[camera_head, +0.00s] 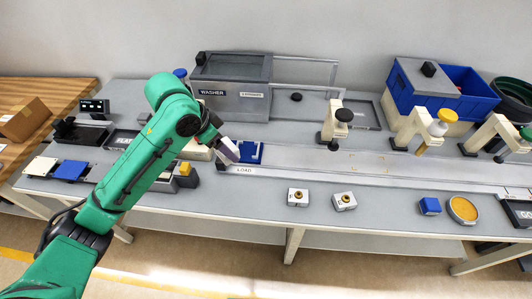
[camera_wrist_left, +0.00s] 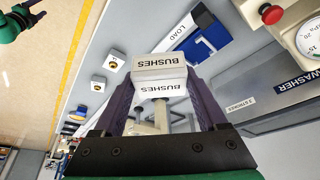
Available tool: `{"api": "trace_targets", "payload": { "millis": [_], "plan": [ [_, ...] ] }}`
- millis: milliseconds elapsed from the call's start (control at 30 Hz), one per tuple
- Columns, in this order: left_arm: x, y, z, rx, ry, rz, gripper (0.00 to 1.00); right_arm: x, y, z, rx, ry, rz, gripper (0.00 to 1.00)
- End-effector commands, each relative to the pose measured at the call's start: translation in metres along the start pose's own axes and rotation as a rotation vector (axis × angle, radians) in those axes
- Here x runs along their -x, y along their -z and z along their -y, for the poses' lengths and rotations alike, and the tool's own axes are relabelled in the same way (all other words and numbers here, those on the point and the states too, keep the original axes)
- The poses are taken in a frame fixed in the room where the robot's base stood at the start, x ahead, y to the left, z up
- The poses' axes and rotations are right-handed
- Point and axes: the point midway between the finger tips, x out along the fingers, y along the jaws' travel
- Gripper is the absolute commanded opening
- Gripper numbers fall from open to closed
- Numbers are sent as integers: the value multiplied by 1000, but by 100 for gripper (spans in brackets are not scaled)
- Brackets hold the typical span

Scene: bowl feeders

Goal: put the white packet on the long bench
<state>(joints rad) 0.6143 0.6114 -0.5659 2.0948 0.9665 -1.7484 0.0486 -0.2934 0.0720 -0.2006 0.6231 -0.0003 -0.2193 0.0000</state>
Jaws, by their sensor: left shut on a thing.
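The white packet (camera_wrist_left: 158,82), a small box marked BUSHES on two faces, is between the dark fingers of my left gripper (camera_wrist_left: 160,98) in the wrist view. My left gripper (camera_head: 228,150) is shut on it above the bench, near the LOAD mark. In the head view I cannot make out the packet clearly; the fingers and arm cover that spot. The long bench (camera_head: 265,215) is grey and runs across the head view; part of it also shows in the wrist view (camera_wrist_left: 128,30). My right gripper is not in view.
A blue fixture (camera_head: 250,152) sits at LOAD, with the washer (camera_head: 232,95) behind it. Two small white blocks (camera_head: 298,197) (camera_head: 344,201) stand near the front edge. A blue block (camera_head: 430,206) and a round yellow dish (camera_head: 463,210) lie further right. The front strip between is clear.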

Motion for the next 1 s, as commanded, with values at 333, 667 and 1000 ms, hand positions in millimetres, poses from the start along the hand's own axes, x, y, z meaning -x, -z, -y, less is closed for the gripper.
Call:
{"api": "trace_targets", "payload": {
  "millis": [333, 667, 1000],
  "plan": [
    [-80, -35, -1, 6, -3, 5, 6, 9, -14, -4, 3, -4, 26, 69],
    [-156, -65, 0, 5, 2, 0, 6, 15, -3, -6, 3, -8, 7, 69],
    [-186, -77, 0, 3, 4, -2, 6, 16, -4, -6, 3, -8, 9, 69]
  ]
}}
